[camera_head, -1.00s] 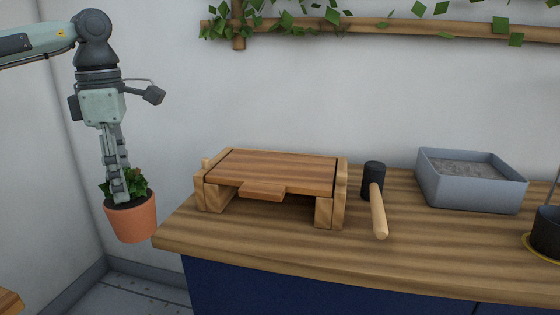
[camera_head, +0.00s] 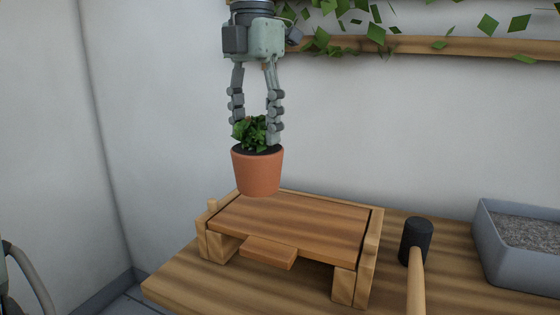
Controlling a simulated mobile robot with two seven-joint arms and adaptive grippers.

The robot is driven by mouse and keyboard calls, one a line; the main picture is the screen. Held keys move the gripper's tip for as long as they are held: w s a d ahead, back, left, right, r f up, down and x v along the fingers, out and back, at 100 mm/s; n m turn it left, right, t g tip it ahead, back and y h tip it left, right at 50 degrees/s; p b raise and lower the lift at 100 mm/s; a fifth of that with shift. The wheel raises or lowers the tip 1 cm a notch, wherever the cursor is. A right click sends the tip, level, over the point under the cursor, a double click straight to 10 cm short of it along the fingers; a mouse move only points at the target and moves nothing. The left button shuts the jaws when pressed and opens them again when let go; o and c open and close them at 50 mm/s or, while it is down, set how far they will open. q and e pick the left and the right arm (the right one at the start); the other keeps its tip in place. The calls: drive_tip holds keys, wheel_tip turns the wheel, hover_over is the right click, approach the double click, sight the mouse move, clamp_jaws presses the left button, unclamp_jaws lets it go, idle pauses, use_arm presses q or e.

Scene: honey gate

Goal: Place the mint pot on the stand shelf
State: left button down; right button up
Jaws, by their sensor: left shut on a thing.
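The mint pot (camera_head: 258,172) is a terracotta pot with a green leafy plant (camera_head: 252,131). My left gripper (camera_head: 256,128) points down from the top of the view with a finger on each side of the plant, shut on the mint pot and holding it upright. The stand shelf (camera_head: 290,226) is a low wooden platform with side blocks and a small tab at its front. The pot appears to be above the shelf's back left part; the exact gap is hard to tell. My right gripper is not in view.
A grey tray (camera_head: 492,248) of grey grit is further right. A leafy wooden rail (camera_head: 430,45) runs along the wall behind.

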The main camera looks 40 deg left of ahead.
use_arm(q)
drive_tip(key=w+f, duration=0.5)
drive_tip(key=f, duration=0.2)
drive_tip(key=shift+w+p, duration=0.25)
drive_tip(key=shift+p, duration=0.2)
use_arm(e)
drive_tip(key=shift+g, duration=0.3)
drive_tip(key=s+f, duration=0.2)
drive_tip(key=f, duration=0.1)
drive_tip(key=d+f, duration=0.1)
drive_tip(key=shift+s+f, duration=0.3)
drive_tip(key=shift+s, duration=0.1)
use_arm(q)
drive_tip(key=shift+f, duration=0.15)
drive_tip(key=c, duration=0.7)
unclamp_jaws()
drive_tip(key=shift+c, duration=0.2)
drive_tip(key=shift+o, duration=0.7)
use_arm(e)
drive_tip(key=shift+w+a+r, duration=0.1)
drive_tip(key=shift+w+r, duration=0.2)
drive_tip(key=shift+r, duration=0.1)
